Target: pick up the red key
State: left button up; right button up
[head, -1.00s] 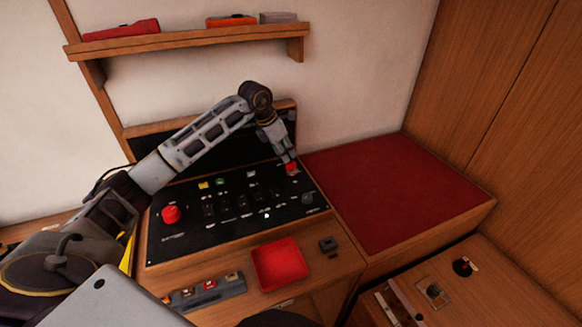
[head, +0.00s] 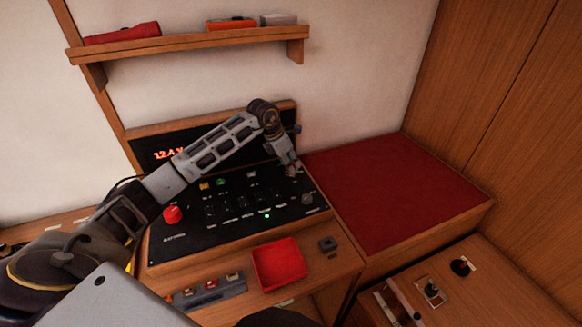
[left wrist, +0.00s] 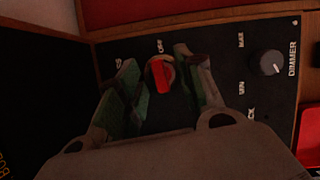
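The red key (left wrist: 162,75) sits upright on the black panel beside the word OFF in the left wrist view. In the head view my left gripper hides it. My left gripper (head: 291,172) is low over the panel's far right corner. In the left wrist view its two fingers (left wrist: 162,82) are apart, one on each side of the key. A gap shows between the key and the left finger; the right finger is close, and I cannot tell if it touches. My right gripper is not in view.
The black panel (head: 235,222) has a big red knob (head: 172,214), switches and a dimmer knob (left wrist: 267,63). In front are a red tray (head: 279,264) and a rack of small blocks (head: 208,291). A red-topped surface (head: 395,190) at right is clear.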

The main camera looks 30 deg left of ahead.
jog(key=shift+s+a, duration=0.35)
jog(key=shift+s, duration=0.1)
pick_arm(q)
jog(key=shift+c, duration=0.3)
grip_shut()
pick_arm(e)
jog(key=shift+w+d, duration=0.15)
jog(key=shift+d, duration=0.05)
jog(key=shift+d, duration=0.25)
pick_arm(q)
notch_tip(320, 180, up, 9)
jog(key=shift+f+b, duration=0.2)
jog(key=shift+b, duration=0.35)
jog(key=shift+r, duration=0.7)
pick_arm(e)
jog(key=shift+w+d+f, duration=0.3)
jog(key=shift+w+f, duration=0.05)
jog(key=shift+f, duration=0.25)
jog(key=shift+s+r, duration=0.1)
